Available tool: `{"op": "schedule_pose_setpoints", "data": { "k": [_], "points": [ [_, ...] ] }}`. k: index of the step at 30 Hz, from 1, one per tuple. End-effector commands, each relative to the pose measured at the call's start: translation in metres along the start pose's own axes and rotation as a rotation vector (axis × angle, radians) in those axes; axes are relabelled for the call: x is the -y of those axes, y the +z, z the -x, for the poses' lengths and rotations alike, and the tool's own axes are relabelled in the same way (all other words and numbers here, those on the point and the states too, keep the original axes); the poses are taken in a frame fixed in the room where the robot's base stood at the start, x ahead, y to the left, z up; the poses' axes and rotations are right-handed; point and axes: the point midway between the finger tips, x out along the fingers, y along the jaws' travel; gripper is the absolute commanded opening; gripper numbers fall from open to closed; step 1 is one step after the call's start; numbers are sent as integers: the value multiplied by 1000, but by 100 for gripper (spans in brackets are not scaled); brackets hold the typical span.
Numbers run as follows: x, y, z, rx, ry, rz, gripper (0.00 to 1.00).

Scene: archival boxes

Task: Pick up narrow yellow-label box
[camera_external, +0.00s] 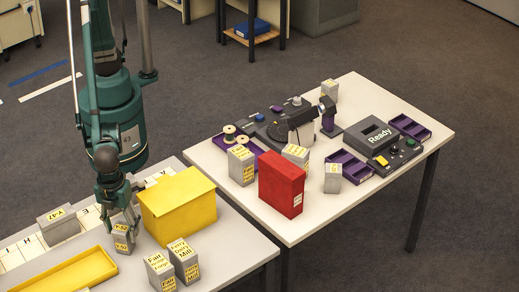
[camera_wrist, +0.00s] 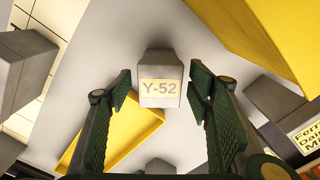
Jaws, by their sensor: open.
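A narrow grey box with a yellow label reading Y-52 (camera_wrist: 160,72) stands between my fingers in the wrist view. In the external view the same narrow box (camera_external: 123,241) stands on the near table, right below my gripper (camera_external: 121,209). My gripper is open, pointing down, with one finger (camera_wrist: 160,95) on each side of the box in the wrist view and gaps on both sides. Whether the fingertips reach down past the box's top is hard to tell. The fingers hide part of the box's top in the external view.
A large yellow box (camera_external: 178,212) stands close right of the narrow box. A yellow tray (camera_external: 72,275) lies in front. Grey boxes with yellow labels (camera_external: 184,264) stand at the front right; another grey box (camera_external: 60,231) is left. A red box (camera_external: 281,185) is on the far table.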

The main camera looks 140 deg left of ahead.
Motion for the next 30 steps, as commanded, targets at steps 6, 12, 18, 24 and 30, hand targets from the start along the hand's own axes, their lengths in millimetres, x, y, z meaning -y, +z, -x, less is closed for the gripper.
{"op": "schedule_pose_setpoints", "data": {
  "k": [6,12,18,24,30],
  "points": [
    [0,0,-1,0,0,0,51],
    [0,0,-1,0,0,0,51],
    [0,0,-1,0,0,0,46],
    [0,0,-1,0,0,0,20],
    [0,0,-1,0,0,0,17]
  ]
}}
